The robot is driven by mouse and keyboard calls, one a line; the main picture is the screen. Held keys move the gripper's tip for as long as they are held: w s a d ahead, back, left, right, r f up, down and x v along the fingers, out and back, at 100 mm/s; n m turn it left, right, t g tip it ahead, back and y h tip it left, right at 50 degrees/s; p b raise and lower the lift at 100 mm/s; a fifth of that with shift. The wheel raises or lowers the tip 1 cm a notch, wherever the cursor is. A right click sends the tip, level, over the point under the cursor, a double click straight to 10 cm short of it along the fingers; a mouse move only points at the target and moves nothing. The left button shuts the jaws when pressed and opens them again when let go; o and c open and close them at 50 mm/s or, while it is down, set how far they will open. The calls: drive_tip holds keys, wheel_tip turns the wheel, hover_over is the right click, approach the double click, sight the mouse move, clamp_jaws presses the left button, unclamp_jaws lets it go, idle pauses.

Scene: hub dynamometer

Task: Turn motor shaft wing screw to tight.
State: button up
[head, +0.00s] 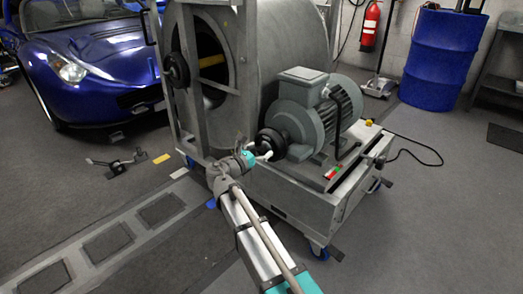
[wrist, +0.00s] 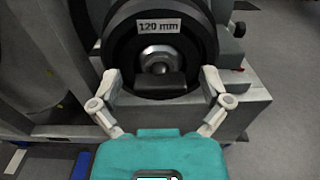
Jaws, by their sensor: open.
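The grey motor (head: 313,110) stands on a metal cart, with a black round hub (head: 268,140) on its shaft end. In the wrist view the hub (wrist: 119,50) faces me with a "120 mm" label and a silver hex-shaped screw (wrist: 159,58) at its centre. A dark flat block, which may be the wing of the screw (wrist: 160,82), sticks out just below the centre. My gripper (wrist: 160,85) is open, with one finger on each side of this block and a gap on both sides. In the head view my gripper (head: 262,154) is at the hub's front.
A large grey drum (head: 270,45) in a metal frame stands behind and left of the motor. The cart (head: 300,200) has a small panel with red and green marks. A blue car (head: 90,65), a blue barrel (head: 443,60) and a cable (head: 415,150) are farther off.

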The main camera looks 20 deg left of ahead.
drive_tip(key=c, duration=1.1)
drive_tip(key=shift+d, duration=0.15)
drive_tip(key=shift+c, duration=0.3)
